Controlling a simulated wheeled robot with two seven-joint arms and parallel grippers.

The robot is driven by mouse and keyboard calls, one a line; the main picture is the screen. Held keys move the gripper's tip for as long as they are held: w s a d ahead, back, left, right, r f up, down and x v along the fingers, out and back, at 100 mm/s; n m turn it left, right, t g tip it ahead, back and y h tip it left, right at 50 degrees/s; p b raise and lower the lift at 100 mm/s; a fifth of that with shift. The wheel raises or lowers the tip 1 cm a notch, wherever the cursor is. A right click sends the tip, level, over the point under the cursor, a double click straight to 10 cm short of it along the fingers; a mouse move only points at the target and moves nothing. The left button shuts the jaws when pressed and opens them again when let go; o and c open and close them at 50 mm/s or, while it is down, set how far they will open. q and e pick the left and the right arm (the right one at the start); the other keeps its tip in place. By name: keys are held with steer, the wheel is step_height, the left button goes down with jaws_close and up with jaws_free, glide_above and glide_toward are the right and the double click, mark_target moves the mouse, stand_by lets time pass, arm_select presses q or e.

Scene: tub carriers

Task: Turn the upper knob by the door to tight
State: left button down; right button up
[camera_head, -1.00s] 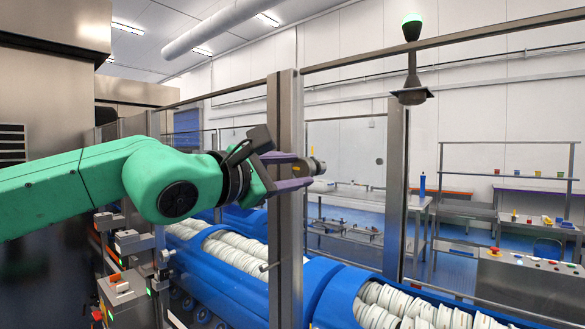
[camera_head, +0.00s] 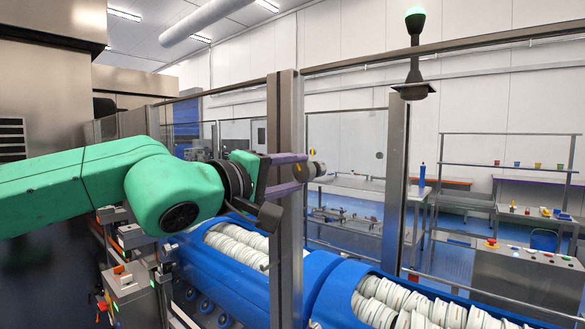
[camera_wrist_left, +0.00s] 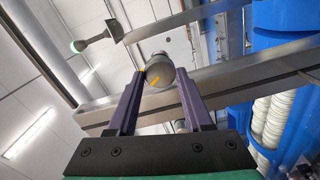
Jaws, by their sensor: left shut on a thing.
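The upper knob (camera_head: 317,170) is a grey round knob on the steel post (camera_head: 287,220) beside the glazed panel. My left gripper (camera_head: 304,167), with purple fingers, reaches it from the left and is shut on it. In the left wrist view the knob (camera_wrist_left: 160,68) sits between the two fingertips (camera_wrist_left: 160,76), one on each side. A yellow mark shows on its face, slanted in that view. Any tight marking is not readable. My right gripper is in neither view.
A top rail (camera_head: 450,40) carries a green-lit lamp (camera_head: 415,20). Control boxes (camera_head: 125,280) stand at lower left. A bench (camera_head: 520,265) with buttons is at the far right.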

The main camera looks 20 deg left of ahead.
arm_select(q)
steer(key=m+p, duration=0.2)
steer(key=m, duration=0.4)
steer(key=shift+m, duration=0.3)
stand_by(0.3)
steer(key=shift+c, duration=1.5)
jaws_free()
steer(key=shift+s+a+r, duration=0.1)
steer(key=shift+s+a, duration=0.05)
steer(key=shift+s, duration=0.2)
steer(key=b+v, duration=0.6)
steer(key=v, duration=0.7)
steer(key=shift+s, duration=0.4)
